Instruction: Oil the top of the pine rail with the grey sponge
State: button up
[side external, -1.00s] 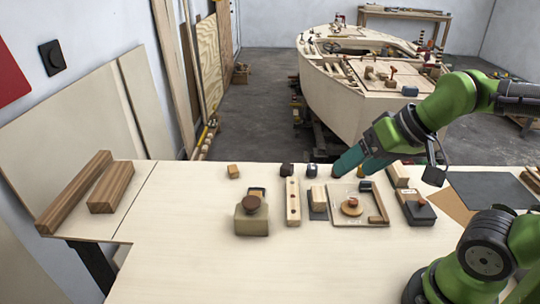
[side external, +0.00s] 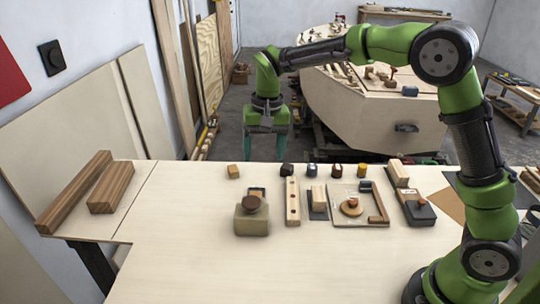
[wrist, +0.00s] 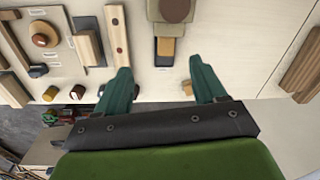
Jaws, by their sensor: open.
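My gripper (side external: 265,152) is open and empty, pointing down near the bench's far edge. I cannot tell which pale piece is the pine rail. A grey-beige block with a round brown top (side external: 251,224) stands left of the strip; whether it is the grey sponge is unclear.
Several small blocks stand along the far edge, including a tan one (side external: 233,171) and a yellow one (side external: 361,171). Brown beams (side external: 111,187) lie left. The bench front is clear.

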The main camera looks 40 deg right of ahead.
aim_at(255, 191)
jog(key=w+m, duration=0.1)
jog(key=w, duration=0.1)
jog(key=w+m, duration=0.1)
jog(key=shift+w+a+r+m+g+h, duration=0.25)
jog(key=shift+r+m+g+h, duration=0.05)
jog(key=shift+r, duration=0.1)
notch_tip(255, 191, down, 17)
jog(key=shift+r, duration=0.1)
dwell(0.6)
jog(key=shift+c, duration=0.4)
jog(key=c, duration=1)
jog(key=shift+w+d, duration=1.1)
jog(key=shift+c, duration=0.3)
